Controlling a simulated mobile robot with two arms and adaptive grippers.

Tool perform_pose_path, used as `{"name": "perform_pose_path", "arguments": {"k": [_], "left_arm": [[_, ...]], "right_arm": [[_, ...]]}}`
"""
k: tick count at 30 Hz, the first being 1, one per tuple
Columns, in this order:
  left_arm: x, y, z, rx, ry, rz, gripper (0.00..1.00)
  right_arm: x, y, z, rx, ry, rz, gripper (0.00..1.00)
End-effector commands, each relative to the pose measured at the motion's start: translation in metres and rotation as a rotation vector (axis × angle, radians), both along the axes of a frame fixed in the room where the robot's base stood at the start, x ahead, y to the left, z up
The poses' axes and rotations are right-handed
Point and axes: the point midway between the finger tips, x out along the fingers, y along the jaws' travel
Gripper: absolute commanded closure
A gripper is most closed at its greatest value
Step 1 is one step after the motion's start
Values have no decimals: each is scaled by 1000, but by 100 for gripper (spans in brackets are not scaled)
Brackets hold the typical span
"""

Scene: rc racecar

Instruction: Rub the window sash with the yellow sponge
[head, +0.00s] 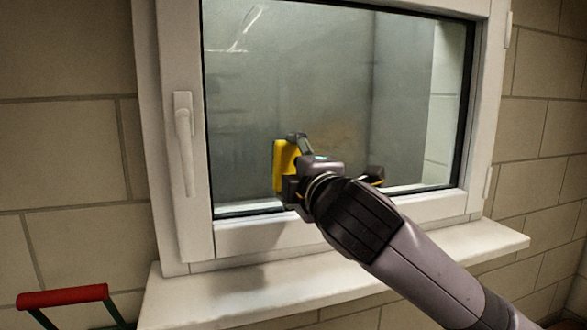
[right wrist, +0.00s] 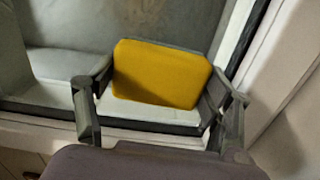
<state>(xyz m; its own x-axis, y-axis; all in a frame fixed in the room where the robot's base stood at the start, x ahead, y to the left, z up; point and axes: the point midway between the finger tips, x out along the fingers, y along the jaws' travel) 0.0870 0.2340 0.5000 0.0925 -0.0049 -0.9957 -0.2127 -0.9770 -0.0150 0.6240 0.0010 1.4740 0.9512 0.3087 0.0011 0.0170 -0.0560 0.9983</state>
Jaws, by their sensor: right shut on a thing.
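The window sash (head: 268,236) is a white frame around a grey, smeared glass pane (head: 330,70), with a white handle (head: 184,145) on its left side. My right gripper (head: 290,170) is in front of the lower left part of the pane. It is shut on the yellow sponge (head: 283,166), which stands upright close to the glass. In the right wrist view the sponge (right wrist: 162,74) sits between the two fingers, above the lower sash bar. I cannot tell whether the sponge touches the glass. My left gripper is not in view.
A white window sill (head: 240,290) juts out below the sash. A red handle (head: 62,296) with green legs stands at the lower left. Tan block walls (head: 65,150) flank the window. The space before the left part of the sash is clear.

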Motion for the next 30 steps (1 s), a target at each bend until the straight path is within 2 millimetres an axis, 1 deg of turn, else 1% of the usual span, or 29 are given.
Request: {"name": "perform_pose_path", "arguments": {"k": [23,26,30], "left_arm": [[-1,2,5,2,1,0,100],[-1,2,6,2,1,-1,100],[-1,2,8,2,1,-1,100]], "right_arm": [[14,5,0,0,0,0,48],[15,4,0,0,0,0,48],[17,-4,0,1,1,-1,48]]}}
